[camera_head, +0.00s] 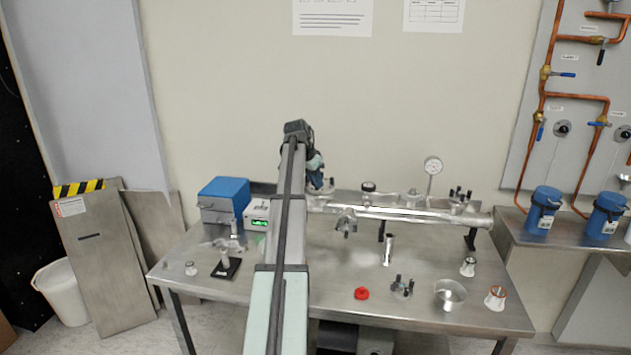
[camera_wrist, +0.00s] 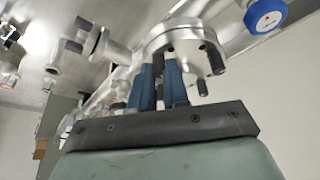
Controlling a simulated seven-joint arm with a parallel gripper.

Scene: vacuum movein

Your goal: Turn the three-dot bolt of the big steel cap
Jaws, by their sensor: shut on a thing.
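The big steel cap (camera_wrist: 185,42) is a round flange with several dark bolts in the wrist view. Dark bolts (camera_wrist: 215,58) stick out at its right side. My gripper (camera_wrist: 159,68) has its blue fingers at the cap's lower left edge, shut on a bolt that is mostly hidden between them. No dot marks can be made out, so I cannot tell which bolt has three dots. In the head view my gripper (camera_head: 317,178) is at the left end of the steel tube (camera_head: 400,212), and my arm hides part of the cap there.
A dial gauge (camera_head: 433,165) stands behind the tube. A round blue-rimmed part (camera_wrist: 265,15) is right of the cap.

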